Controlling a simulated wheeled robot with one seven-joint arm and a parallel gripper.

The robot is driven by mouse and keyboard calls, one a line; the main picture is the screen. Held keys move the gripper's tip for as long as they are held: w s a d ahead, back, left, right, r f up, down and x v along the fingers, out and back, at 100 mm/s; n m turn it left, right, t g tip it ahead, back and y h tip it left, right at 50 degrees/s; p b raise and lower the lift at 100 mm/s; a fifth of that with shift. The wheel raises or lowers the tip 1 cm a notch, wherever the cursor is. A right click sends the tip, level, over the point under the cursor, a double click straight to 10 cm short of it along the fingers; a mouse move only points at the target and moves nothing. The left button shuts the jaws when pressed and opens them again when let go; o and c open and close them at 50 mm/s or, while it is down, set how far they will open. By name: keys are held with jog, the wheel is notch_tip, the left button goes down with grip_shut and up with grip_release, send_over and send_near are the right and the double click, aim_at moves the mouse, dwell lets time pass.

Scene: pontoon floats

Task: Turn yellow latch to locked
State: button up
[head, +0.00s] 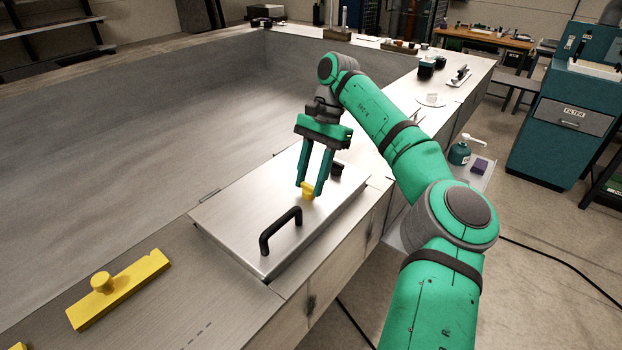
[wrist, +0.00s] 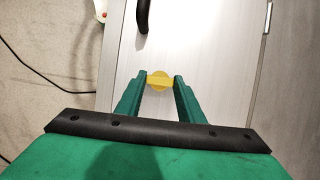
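The yellow latch (head: 307,190) sits on the metal lid, close to the black handle. In the wrist view the latch (wrist: 159,81) shows as a round yellow disc with a raised bar across it, lying between my fingertips. My gripper (head: 309,190) points down over the latch, with one finger on each side of it. In the wrist view the fingers of my gripper (wrist: 160,80) are spread apart. Their tips are very near the ends of the bar, and I cannot tell if they touch it. No lock markings can be made out.
A yellow bar with a knob (head: 118,289) lies on the deck at left. A large grey basin (head: 130,140) lies beyond.

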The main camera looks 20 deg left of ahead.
jog(key=o, duration=0.4)
jog(key=shift+r, duration=0.1)
jog(key=shift+v, duration=5.3)
